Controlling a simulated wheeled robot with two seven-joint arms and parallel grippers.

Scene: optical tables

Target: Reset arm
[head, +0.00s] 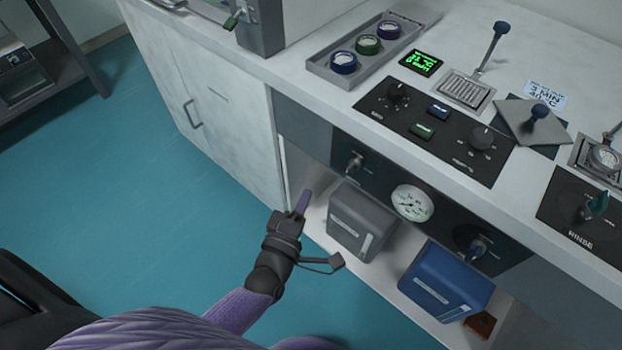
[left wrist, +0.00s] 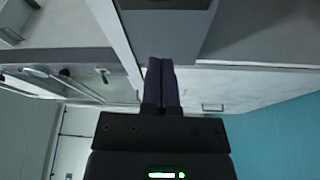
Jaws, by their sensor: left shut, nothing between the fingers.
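My left gripper (head: 303,203) is shut and empty. In the head view it points up toward the open lower shelf, in front of the white cabinet's right edge and left of the grey box (head: 362,222). In the left wrist view the two dark fingers (left wrist: 161,72) lie together, with nothing between them. I cannot tell whether the fingertips touch the cabinet or shelf. My right gripper is not in view.
A blue box (head: 445,282) stands on the lower shelf (head: 318,232). Above it, a panel holds a gauge (head: 412,203) and valves. The counter carries knobs, levers and a tray (head: 322,66) of lidded jars. The teal floor (head: 130,200) at left is clear.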

